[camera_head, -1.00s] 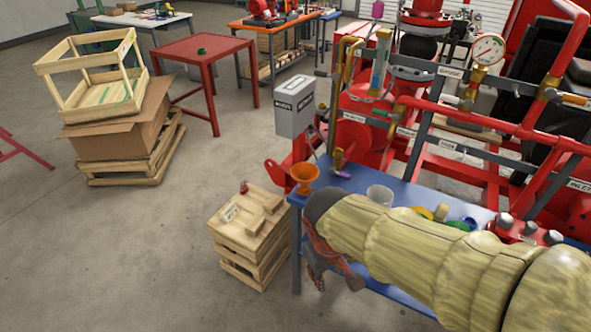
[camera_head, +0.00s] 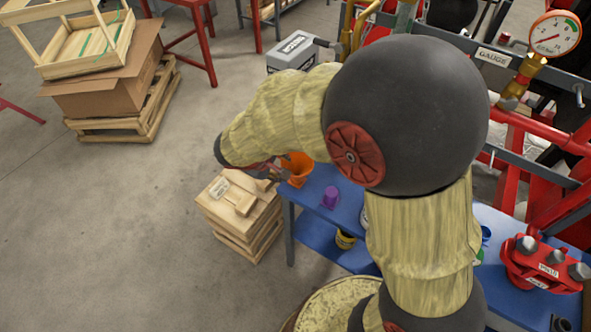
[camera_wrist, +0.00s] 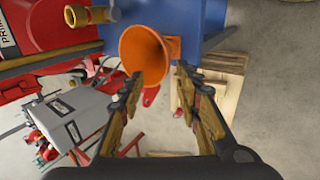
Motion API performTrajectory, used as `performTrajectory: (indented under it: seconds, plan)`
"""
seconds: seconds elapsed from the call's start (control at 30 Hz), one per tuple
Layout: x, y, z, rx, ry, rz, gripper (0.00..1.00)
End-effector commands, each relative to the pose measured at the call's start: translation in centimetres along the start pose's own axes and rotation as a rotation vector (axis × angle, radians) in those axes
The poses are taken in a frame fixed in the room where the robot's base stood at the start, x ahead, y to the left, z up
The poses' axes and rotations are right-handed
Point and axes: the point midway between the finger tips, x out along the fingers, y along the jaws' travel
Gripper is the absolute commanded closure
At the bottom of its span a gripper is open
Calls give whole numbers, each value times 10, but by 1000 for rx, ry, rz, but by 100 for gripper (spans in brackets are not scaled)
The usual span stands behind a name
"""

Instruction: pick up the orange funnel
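My gripper (camera_wrist: 158,78) is open, with one finger on each side of the lower part of the funnel mouth. The fingers look apart with nothing held; whether a tip touches the rim I cannot tell. In the head view my gripper (camera_head: 274,172) is at the funnel's left side.
A purple cup (camera_head: 330,198) stands on the table close to the funnel. A grey box (camera_head: 292,52) is behind it. Red pump pipework (camera_head: 545,125) fills the right.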

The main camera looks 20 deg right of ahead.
Motion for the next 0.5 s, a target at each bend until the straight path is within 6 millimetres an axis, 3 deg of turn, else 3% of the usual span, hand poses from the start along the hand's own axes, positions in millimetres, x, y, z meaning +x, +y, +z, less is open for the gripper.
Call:
performTrajectory:
  seconds: [0.5]
  plan:
    - [62, -11, 12, 3, -4, -2, 66]
